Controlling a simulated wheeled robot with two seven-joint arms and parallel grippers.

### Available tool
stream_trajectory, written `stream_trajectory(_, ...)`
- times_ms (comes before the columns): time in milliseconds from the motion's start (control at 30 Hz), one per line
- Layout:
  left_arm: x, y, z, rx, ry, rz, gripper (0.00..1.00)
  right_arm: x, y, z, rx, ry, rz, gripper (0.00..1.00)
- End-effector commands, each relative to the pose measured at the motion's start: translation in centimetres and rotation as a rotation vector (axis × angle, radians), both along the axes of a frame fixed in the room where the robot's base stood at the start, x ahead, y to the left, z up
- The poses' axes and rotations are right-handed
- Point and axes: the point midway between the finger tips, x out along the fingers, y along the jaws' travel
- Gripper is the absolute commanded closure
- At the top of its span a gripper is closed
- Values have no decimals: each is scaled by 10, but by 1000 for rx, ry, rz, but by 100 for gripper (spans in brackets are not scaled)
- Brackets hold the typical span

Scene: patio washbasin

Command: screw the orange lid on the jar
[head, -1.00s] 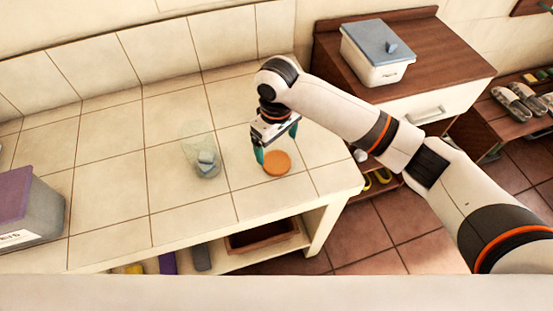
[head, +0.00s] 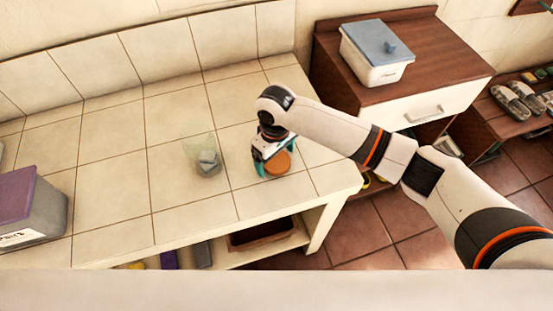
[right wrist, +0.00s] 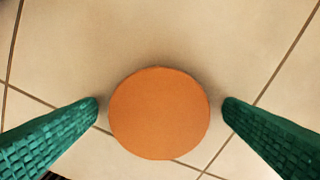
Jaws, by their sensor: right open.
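The orange lid (head: 279,163) lies flat on the tiled counter, near its right end. It also shows in the right wrist view (right wrist: 158,113) as a plain orange disc. My right gripper (head: 273,170) is down over the lid. In the right wrist view its two green fingertips (right wrist: 160,106) stand open on either side of the lid, with a small gap at each side. The clear jar (head: 203,155) stands on the counter left of the lid, with something grey inside it. My left gripper is not in view.
A grey box with a purple lid (head: 38,212) stands at the counter's left. A white box with a blue lid (head: 377,52) stands on the brown cabinet (head: 446,70) at the right. The counter around the jar is clear.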

Motion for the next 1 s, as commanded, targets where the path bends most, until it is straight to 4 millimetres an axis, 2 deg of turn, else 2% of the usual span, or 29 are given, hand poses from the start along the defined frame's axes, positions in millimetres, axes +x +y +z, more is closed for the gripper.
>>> stream_trajectory(133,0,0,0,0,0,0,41,0,0,0,0,0,0,11)
stream_trajectory(400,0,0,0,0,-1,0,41,0,0,0,0,0,0,55)
stream_trajectory(733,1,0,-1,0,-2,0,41,0,1,6,2,-1,1,57)
stream_trajectory(867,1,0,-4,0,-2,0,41,1,1,26,4,-3,2,57)
stream_trajectory(1000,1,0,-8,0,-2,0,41,1,1,56,3,-3,2,57)
